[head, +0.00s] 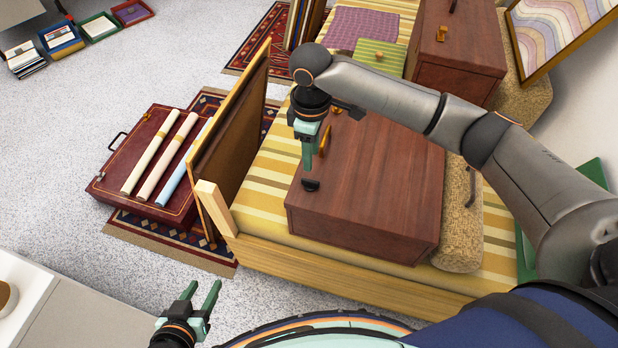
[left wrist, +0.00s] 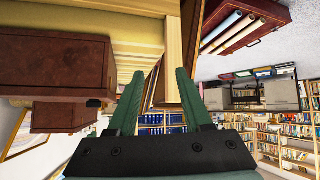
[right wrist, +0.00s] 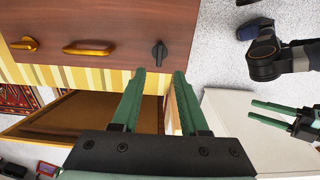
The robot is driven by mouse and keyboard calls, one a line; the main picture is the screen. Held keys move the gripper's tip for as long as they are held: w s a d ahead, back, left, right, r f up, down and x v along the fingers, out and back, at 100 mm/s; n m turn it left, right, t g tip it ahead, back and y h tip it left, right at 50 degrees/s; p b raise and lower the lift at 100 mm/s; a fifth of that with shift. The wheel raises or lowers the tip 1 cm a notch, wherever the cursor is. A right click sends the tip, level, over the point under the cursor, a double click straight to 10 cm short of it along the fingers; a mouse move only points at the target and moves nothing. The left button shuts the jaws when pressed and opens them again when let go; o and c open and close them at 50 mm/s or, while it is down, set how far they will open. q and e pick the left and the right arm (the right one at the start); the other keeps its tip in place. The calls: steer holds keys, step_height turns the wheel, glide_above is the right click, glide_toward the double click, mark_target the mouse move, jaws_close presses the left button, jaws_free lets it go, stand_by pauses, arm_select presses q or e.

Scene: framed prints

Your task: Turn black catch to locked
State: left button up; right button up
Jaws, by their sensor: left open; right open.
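The black catch (head: 310,184) sits near the lower corner of the front face of a reddish-brown wooden case (head: 370,175) on the striped bed. In the right wrist view the black catch (right wrist: 159,53) is a round knob with a narrow upright grip, just beyond my fingertips. My right gripper (head: 308,165) is open and empty, pointing down close to the catch; in its own view the gap (right wrist: 160,75) lies in line with it. I see no contact. My left gripper (head: 205,292) is open and empty over the floor at lower left.
A brass handle (right wrist: 89,48) and a brass catch (right wrist: 25,43) share the case's front. A framed panel (head: 235,110) leans along the bed's side. A red case (head: 150,165) with rolled prints lies beyond it. A woven case (head: 462,220) stands behind the wooden one.

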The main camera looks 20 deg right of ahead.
steer(key=b, duration=0.2)
glide_above(311, 180)
step_height(311, 180, down, 5)
steer(key=shift+f, duration=0.15)
step_height(311, 180, down, 4)
steer(key=shift+r+b, duration=0.2)
steer(key=shift+b, duration=0.1)
arm_select(q)
steer(key=w+r+m+t+h, duration=0.1)
steer(key=w+r+t, duration=0.2)
steer(key=r, duration=0.5)
steer(key=w+r+m+t, duration=0.1)
steer(key=w+r+t, duration=0.3)
steer(key=r, duration=0.4)
steer(key=shift+w+r+t+h, duration=0.3)
steer(key=shift+t+h, duration=0.1)
steer(key=shift+t, duration=0.1)
arm_select(e)
steer(key=shift+f, duration=0.2)
jaws_close()
